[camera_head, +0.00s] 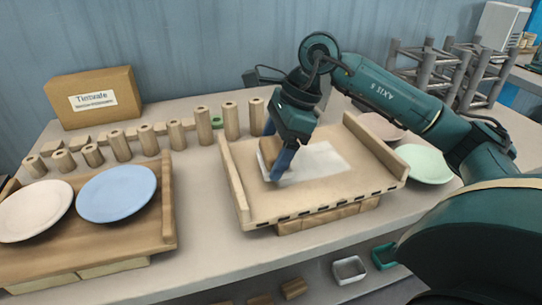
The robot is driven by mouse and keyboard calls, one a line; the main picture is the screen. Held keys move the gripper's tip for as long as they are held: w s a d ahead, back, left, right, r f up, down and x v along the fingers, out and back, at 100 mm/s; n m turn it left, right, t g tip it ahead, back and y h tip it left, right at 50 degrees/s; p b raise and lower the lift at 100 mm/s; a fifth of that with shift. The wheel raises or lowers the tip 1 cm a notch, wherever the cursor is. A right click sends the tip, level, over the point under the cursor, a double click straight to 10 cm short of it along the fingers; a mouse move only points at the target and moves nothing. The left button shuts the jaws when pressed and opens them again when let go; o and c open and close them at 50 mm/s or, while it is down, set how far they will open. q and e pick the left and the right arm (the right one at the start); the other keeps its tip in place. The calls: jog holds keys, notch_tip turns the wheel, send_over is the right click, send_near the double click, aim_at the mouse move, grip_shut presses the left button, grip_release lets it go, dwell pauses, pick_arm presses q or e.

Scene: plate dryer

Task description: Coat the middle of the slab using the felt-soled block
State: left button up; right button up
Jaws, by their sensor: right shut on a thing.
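The slab (319,195) is a pale wooden board with raised side walls, in the middle of the table. A white patch (322,161) covers its middle. My right gripper (276,160) reaches down over the patch's left part, its blue fingers shut on a brown block (266,150). The block is at the left edge of the white patch. Its felt sole is hidden, and I cannot tell whether it touches the slab. My left gripper is not in view.
A wooden tray (168,205) at left holds a pinkish plate (35,210) and a blue plate (117,193). Several wooden cylinders (203,125) stand behind. A mint plate (425,163) lies right of the slab. A cardboard box (95,98) stands at back left.

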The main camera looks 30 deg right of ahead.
jog(key=shift+r, duration=0.55)
jog(key=shift+r+p, duration=0.35)
jog(key=shift+p, duration=0.15)
jog(key=shift+r+p, duration=0.55)
jog(key=shift+r, duration=0.25)
jog(key=shift+r+p, duration=0.5)
jog(key=shift+r, duration=0.55)
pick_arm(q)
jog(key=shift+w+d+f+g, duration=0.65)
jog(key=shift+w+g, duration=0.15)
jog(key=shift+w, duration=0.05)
